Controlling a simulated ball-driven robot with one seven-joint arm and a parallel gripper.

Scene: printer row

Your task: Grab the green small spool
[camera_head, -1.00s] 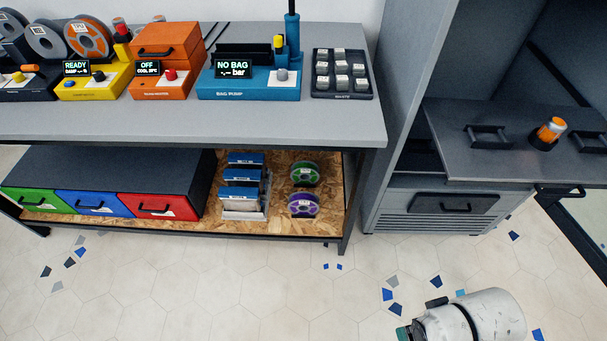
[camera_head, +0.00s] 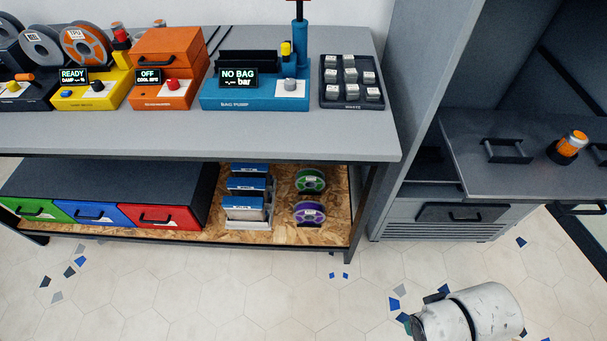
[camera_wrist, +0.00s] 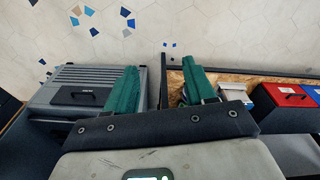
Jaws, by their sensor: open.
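The green small spool (camera_head: 310,180) stands upright on the chipboard lower shelf, near its right end, in the head view. A purple spool (camera_head: 309,213) stands just in front of it. My gripper (camera_wrist: 160,84) shows in the wrist view as two green fingers set wide apart, with nothing seen between them but floor and cabinet edges. Its right finger overlaps the shelf's end and hides part of what lies there; I cannot make out the green spool there. In the head view only my white arm shows at lower right, apart from the shelf.
White-and-blue boxes (camera_head: 246,200) stand left of the spools. A red drawer (camera_head: 160,215) is further left. The bench top (camera_head: 200,135) overhangs the shelf, with a dark leg at its right end. A grey cabinet (camera_head: 460,222) stands right. The floor (camera_head: 270,290) in front is clear.

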